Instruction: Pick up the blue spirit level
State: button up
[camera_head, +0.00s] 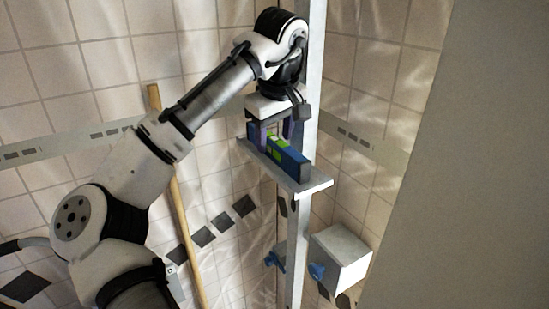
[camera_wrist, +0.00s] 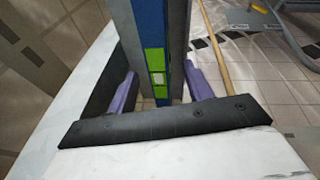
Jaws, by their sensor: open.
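The blue spirit level (camera_head: 291,161) has bright green parts and lies lengthwise on a narrow grey shelf (camera_head: 316,184) fixed to a pale upright post. In the wrist view the blue level (camera_wrist: 155,28) runs up the picture between my purple fingers. My gripper (camera_head: 273,133) points down over the level. In the wrist view its two fingers (camera_wrist: 161,92) stand apart, one on each side of the level. The gripper is open. I cannot tell whether either finger touches the level.
The pale post (camera_head: 303,120) rises close beside my gripper. A white box (camera_head: 340,258) and blue knobs (camera_head: 317,271) sit lower on the post. A wooden pole (camera_head: 183,215) leans against the tiled wall at left. A large grey panel (camera_head: 470,160) fills the right side.

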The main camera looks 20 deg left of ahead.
jog(key=shift+w+f, duration=0.1)
jog(key=shift+f, duration=0.5)
jog(key=shift+r, duration=0.1)
jog(key=shift+c, duration=0.4)
grip_shut()
jog(key=shift+a+r+p, duration=0.1)
jog(key=shift+r+p, duration=0.1)
jog(key=shift+p, duration=0.15)
